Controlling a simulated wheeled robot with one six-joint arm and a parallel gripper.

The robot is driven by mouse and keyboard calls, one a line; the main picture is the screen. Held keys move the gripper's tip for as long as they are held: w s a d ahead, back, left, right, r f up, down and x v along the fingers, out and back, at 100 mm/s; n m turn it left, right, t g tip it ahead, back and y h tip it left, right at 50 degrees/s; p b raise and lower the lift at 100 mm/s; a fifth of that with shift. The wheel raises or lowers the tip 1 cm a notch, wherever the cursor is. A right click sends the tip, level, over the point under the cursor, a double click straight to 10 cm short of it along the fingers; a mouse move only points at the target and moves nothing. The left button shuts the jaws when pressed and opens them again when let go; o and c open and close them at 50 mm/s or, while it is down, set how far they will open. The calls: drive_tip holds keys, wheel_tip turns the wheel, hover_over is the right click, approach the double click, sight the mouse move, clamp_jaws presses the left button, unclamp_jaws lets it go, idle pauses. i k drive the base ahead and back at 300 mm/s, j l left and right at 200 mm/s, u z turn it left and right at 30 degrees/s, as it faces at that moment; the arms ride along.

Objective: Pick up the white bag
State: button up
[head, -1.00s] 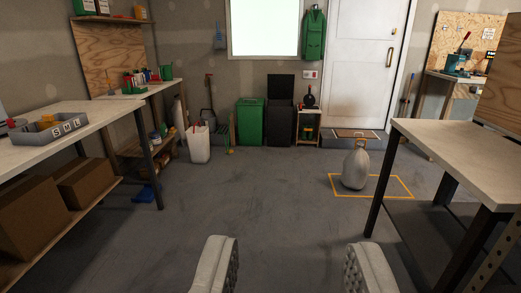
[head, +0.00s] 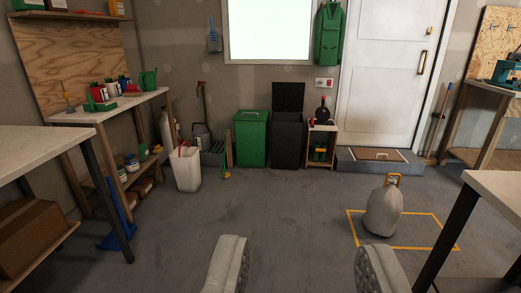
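A white bag (head: 384,209) stands upright on the grey concrete floor, inside a yellow-orange taped rectangle (head: 405,247). It is rounded and narrows to a neck with an orange-brown loop (head: 393,180) at the top. My gripper (head: 300,268) shows at the bottom of the head view with its two pale fingers wide apart. Nothing is between the fingers. The bag is ahead of the gripper and to its right, well apart from it.
A workbench (head: 492,187) stands close at the right, its leg near the bag. Another bench (head: 40,142) is at the left. A white container (head: 187,171), a green bin (head: 251,140) and a black bin (head: 288,141) line the back. The middle floor is clear.

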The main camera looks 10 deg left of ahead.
sight(185, 161)
drive_tip(key=i+u, duration=0.15)
drive_tip(key=i, duration=0.4)
drive_tip(key=i+u, duration=0.2)
drive_tip(key=i, duration=0.4)
drive_tip(key=i+l+u, duration=0.15)
drive_tip(key=i, duration=0.4)
drive_tip(key=i+l+u, duration=0.1)
drive_tip(key=i+u, duration=0.25)
drive_tip(key=i, duration=1.45)
drive_tip(key=i+l+u, duration=0.1)
drive_tip(key=i+u, duration=0.2)
drive_tip(key=i, duration=0.2)
drive_tip(key=i+l+u, duration=0.25)
drive_tip(key=i, duration=0.2)
drive_tip(key=i+l+u, duration=0.3)
drive_tip(key=i, duration=0.15)
